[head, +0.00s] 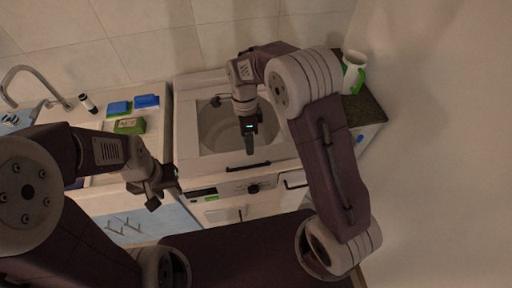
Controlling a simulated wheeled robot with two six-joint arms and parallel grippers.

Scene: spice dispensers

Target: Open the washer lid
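The washer (203,179) is a white top-loading machine in the middle of the head view. Its lid (191,135) appears to lie flat, with a window through which a round tub shows. A dark bar handle (248,166) runs along the lid's front edge. My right gripper (250,146) points down over the window, a little behind the handle and apparently apart from it. Its fingers look dark and narrow, and their gap cannot be made out. My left gripper (166,192) is at the washer's front left corner, with its fingers spread and nothing seen between them.
A counter with a sink tap (32,82), a dark-capped bottle (88,103), blue sponges (146,101) and a green box (130,126) is left of the washer. A white and green jug (353,75) stands on the dark counter (362,108) at right, partly behind my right arm.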

